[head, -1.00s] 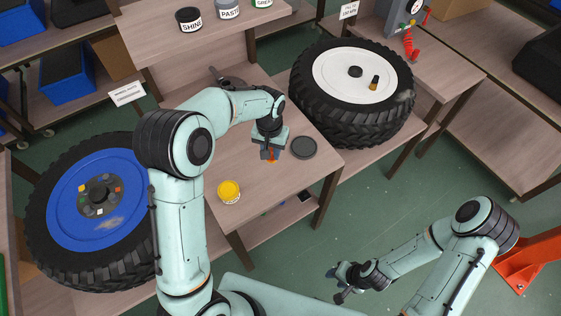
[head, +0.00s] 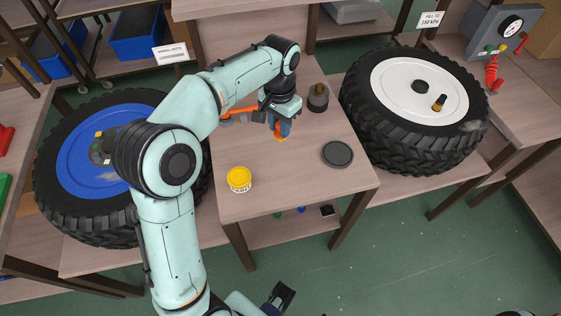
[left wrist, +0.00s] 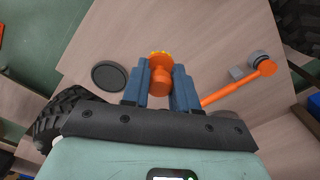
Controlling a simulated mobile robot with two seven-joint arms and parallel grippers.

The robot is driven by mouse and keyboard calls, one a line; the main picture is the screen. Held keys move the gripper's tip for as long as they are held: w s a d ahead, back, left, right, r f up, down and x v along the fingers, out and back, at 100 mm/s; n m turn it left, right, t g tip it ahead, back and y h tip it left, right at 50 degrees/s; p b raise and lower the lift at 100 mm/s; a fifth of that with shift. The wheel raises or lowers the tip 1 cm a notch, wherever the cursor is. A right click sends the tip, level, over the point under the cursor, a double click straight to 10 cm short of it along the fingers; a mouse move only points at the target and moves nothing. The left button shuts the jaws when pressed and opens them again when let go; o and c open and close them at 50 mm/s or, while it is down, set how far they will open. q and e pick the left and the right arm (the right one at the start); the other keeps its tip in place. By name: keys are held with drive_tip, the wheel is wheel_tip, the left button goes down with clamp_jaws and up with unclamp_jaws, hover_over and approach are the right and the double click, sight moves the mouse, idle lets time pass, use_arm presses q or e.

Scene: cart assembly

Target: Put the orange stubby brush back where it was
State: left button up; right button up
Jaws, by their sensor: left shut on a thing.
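The orange stubby brush (head: 279,134) is held by my left gripper (head: 286,128) over the wooden table, right of the arm's bend. In the left wrist view the brush (left wrist: 160,80) sits between the two blue-grey fingers (left wrist: 160,92), with its yellow-orange end pointing away. I cannot tell whether the brush touches the tabletop. A dark part at the bottom edge of the head view, apparently my right gripper (head: 282,297), is mostly cut off, and its jaws are unclear.
On the table (head: 290,185) are a yellow-lidded jar (head: 239,179), a dark round disc (head: 337,154), a grey pot-like object (head: 318,97) and an orange-handled tool (left wrist: 238,85), partly hidden by my arm.

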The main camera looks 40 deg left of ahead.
use_arm(q)
drive_tip(key=shift+w+f+b, duration=0.1)
drive_tip(key=shift+f+b, duration=0.85)
drive_tip(key=shift+f, duration=6.4)
drive_tip(key=shift+f, duration=0.15)
drive_tip(key=o, duration=0.9)
wheel_tip(320, 180, up, 12)
drive_tip(key=shift+r+p, duration=0.2)
drive_tip(key=shift+p, duration=0.7)
drive_tip(key=shift+d+f, duration=0.1)
